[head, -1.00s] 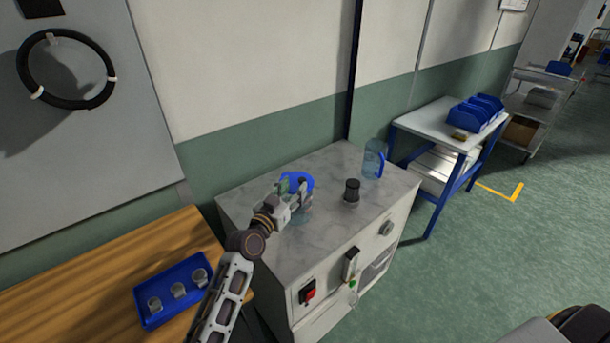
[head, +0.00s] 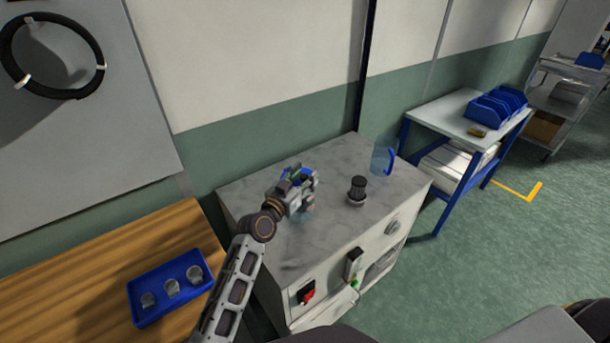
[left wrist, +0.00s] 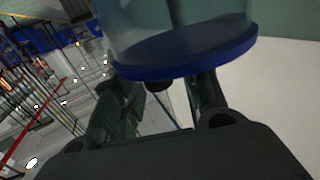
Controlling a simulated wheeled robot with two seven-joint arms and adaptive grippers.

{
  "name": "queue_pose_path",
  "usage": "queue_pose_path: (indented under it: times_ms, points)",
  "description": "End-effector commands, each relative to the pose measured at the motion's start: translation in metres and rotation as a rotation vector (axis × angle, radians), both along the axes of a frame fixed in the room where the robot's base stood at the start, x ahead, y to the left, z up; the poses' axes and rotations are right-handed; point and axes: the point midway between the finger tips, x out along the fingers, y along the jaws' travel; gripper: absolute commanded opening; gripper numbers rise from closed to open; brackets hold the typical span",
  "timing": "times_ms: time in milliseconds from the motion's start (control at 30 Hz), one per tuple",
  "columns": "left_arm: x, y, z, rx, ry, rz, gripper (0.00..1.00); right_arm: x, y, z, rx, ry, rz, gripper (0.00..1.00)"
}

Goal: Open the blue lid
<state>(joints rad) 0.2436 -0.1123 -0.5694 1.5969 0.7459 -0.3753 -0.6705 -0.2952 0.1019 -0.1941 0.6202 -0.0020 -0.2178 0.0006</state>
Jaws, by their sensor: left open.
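The blue lid (head: 304,172) shows only in part behind my left gripper (head: 304,190), above the grey marble-topped cabinet. In the left wrist view the blue disc (left wrist: 185,58) sits against a clear, round vessel (left wrist: 175,20). My left gripper's fingers (left wrist: 158,100) are apart, one on each side below the disc's edge in that picture. I cannot tell whether they touch it. In the head view the gripper hides most of the vessel. My right gripper is not in view.
A black-topped jar (head: 357,188) and a clear pitcher with a blue handle (head: 384,160) stand to the right on the cabinet top (head: 335,225). A blue tray (head: 150,318) with small glass cups lies on the wooden table at left. The cabinet's front left top is clear.

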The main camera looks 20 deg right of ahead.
Motion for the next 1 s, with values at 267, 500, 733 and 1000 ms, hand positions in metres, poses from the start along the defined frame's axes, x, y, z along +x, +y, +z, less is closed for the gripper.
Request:
queue_pose_path:
  times_ms: [267,500,733,1000]
  points:
    - [0.0,-0.0001,0.0001,0.0,0.0,0.0,0.23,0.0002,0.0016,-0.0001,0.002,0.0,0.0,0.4]
    - [0.0001,-0.0001,0.0002,0.0,0.0,0.0,0.0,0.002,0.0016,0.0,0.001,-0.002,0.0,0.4]
    - [0.0004,0.0003,0.0006,-0.001,0.001,0.0,0.0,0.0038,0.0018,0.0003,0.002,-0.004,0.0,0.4]
    - [0.007,0.0085,0.0052,-0.013,0.033,0.002,0.0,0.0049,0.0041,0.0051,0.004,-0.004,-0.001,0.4]
